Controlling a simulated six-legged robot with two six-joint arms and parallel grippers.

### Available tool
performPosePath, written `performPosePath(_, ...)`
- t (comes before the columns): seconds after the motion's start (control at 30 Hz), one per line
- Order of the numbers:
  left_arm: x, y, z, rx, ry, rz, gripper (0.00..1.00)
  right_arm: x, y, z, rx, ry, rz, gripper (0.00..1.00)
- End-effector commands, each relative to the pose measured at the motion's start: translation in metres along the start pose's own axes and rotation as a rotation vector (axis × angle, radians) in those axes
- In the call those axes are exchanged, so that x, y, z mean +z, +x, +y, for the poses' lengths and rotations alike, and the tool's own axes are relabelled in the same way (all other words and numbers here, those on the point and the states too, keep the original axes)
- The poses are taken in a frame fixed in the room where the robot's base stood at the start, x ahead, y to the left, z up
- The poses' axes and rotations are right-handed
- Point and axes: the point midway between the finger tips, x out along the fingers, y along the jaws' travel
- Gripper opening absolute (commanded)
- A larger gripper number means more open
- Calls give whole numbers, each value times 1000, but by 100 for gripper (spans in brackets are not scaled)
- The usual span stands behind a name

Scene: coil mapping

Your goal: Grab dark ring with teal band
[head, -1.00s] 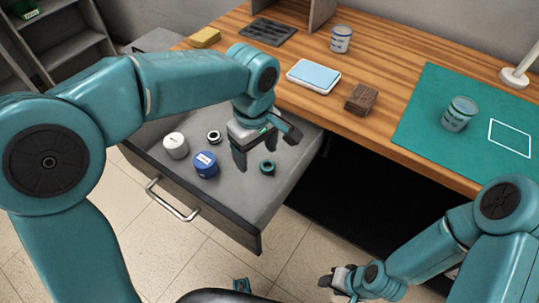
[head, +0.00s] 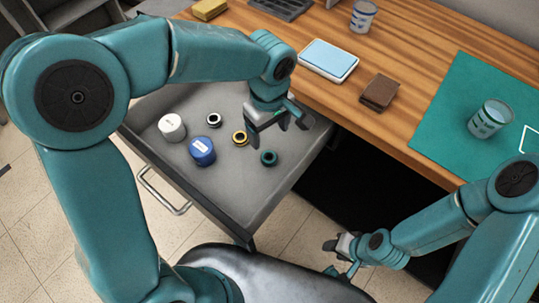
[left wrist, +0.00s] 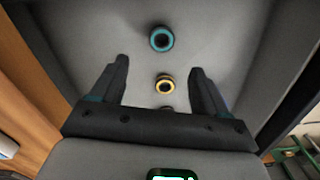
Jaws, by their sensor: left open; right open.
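The dark ring with teal band (head: 268,158) lies on the floor of the open drawer, toward its right side. In the left wrist view the teal ring (left wrist: 161,39) shows ahead of the fingertips, roughly centred between them. My left gripper (head: 270,133) is open and empty above the drawer, near the teal ring and apart from it. In its wrist view the gripper (left wrist: 158,65) has a yellow-banded ring (left wrist: 165,84) showing between its fingers. My right gripper (head: 338,250) is open and empty, low in front of the desk.
The drawer (head: 228,213) also holds a white jar (head: 171,128), a blue jar (head: 202,151) and a pale-banded dark ring (head: 214,120). The desk above holds a brown block (head: 379,92), a blue-topped box (head: 328,60) and a cup (head: 490,119) on a green mat (head: 450,90).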

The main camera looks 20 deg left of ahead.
Motion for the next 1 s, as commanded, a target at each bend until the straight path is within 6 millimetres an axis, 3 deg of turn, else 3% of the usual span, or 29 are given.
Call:
performPosePath(0.03, 0, 15, -1, -4, 0, -1, 75, 0, 4, 2, 0, 0, 0, 43)
performPosePath(0.13, 0, 34, -2, -4, -1, -1, 75, 0, 6, 2, 0, 0, 0, 43)
performPosePath(0.37, -2, 54, -1, 0, -1, 0, 75, 0, 9, 3, 0, 0, 0, 43)
performPosePath(0.63, -1, 95, -1, -2, 0, -1, 75, 0, 14, 5, 0, 0, 0, 43)
performPosePath(0.97, -2, 103, 0, 1, -1, -1, 75, 0, 15, 5, 0, 0, 0, 43)
performPosePath(1.0, -2, 103, 0, 1, -1, -1, 65, 0, 15, 5, 0, 0, 0, 43)
